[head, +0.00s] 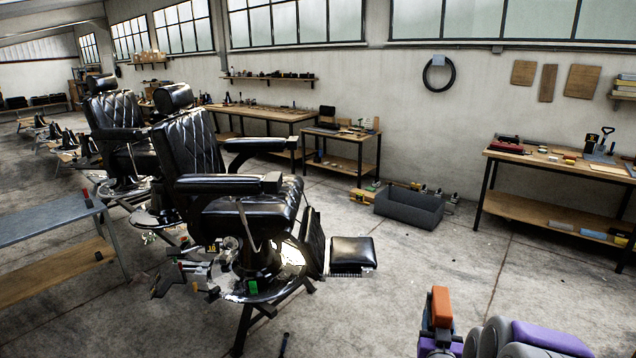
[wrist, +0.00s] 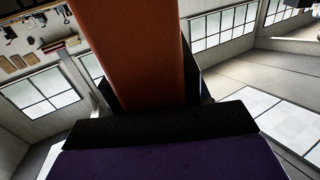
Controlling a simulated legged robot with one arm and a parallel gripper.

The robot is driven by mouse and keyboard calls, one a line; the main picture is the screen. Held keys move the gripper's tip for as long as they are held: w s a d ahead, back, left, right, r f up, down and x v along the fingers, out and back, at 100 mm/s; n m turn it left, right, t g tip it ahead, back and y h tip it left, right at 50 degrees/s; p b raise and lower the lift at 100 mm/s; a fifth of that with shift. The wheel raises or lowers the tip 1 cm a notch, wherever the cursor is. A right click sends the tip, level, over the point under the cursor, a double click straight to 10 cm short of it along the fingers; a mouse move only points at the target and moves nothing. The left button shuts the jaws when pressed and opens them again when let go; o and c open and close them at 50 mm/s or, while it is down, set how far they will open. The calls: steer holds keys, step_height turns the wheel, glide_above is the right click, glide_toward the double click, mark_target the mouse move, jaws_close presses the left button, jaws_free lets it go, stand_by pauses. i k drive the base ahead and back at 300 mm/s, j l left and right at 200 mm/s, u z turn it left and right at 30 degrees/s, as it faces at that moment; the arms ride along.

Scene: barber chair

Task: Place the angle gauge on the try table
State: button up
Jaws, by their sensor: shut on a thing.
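My gripper (head: 440,318) is at the bottom right of the head view, raised in front of open floor and apart from every table. It is shut on an orange block (head: 441,305), whose broad orange-brown face (wrist: 145,50) fills the upper middle of the wrist view. The block looks like the angle gauge, but its shape is too cut off to be sure. A grey-topped table (head: 45,222) with a lower wooden shelf stands at the left edge, mostly bare, with a small red-and-black item (head: 87,200) on it. No label shows which table is the try table.
Black barber chairs (head: 250,215) stand between my gripper and the grey table, one footrest (head: 352,254) jutting right. A dark bin (head: 408,208) sits on the floor. A cluttered workbench (head: 560,165) is at the right; others line the back wall. Floor at centre right is clear.

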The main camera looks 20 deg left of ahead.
mark_target(21, 224)
steer(key=i+j+u, duration=0.15)
steer(key=j+u, duration=0.2)
steer(key=j, duration=0.15)
steer(key=i+j+u, duration=0.2)
steer(key=j+u, duration=0.15)
steer(key=i+j+u, duration=0.35)
steer(key=j, duration=0.15)
steer(key=i+j+u, duration=0.2)
steer(key=j+u, duration=0.2)
steer(key=i+j+u, duration=0.45)
steer(key=i+u, duration=0.2)
steer(key=i, duration=0.3)
steer(key=i+u, duration=0.35)
steer(key=i, duration=1.75)
steer(key=i+j+z, duration=0.1)
steer(key=i+z, duration=0.2)
steer(key=i, duration=0.2)
steer(key=i+j+z, duration=0.3)
steer(key=i, duration=0.15)
steer(key=i+j+z, duration=0.3)
steer(key=i, duration=0.2)
steer(key=i+j+z, duration=0.75)
steer(key=j+z, duration=0.25)
steer(key=l, duration=0.1)
